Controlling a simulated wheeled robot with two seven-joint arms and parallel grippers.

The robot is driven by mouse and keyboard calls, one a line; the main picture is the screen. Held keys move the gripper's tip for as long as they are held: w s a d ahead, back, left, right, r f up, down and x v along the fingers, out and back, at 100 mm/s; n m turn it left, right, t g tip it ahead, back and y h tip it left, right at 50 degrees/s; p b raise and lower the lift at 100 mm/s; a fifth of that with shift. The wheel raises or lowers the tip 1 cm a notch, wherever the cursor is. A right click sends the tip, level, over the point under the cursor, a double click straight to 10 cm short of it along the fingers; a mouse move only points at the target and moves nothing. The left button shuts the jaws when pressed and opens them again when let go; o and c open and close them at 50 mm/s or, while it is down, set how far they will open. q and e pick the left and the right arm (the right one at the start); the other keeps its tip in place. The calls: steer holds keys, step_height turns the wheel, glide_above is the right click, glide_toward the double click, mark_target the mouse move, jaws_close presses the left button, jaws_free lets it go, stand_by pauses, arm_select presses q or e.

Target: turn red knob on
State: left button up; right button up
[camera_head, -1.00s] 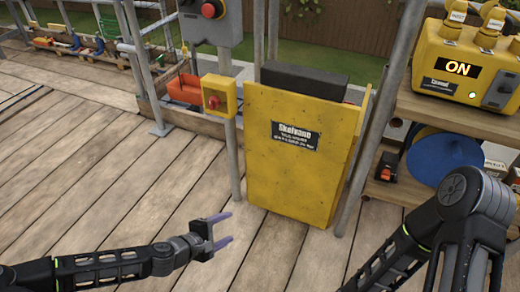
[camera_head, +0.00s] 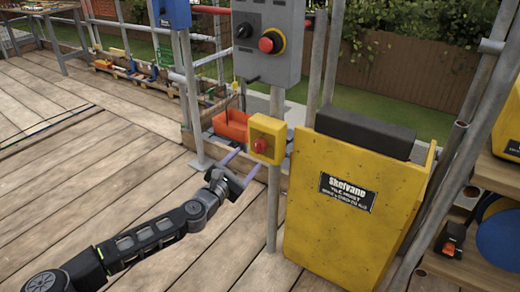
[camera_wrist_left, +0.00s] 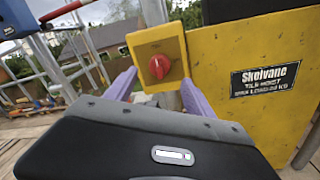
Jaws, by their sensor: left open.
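The red knob (camera_head: 260,146) sits on the front of a small yellow box (camera_head: 276,129) fixed to a grey pole. In the left wrist view the red knob (camera_wrist_left: 160,66) is a rotary handle on a red round plate, with its grip standing roughly upright. My left gripper (camera_head: 242,167) is open and empty, with purple fingers pointing toward the yellow box. In the left wrist view its fingertips (camera_wrist_left: 158,88) lie to either side of and below the knob, apparently short of touching it. My right gripper is out of view.
A grey control panel (camera_head: 267,70) with a red button (camera_head: 271,41) hangs above the yellow box. A large yellow tile hoist (camera_head: 345,235) stands right of the pole. An orange bin (camera_head: 232,127) lies behind. The plank floor at left is open.

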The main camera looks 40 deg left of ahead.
mark_target(257, 149)
arm_select(q)
steer(key=w, duration=0.5)
steer(key=w+b, duration=0.1)
steer(key=w, duration=0.1)
steer(key=shift+w+a, duration=0.35)
steer(key=shift+a, duration=0.05)
steer(key=shift+c, duration=0.4)
jaws_close()
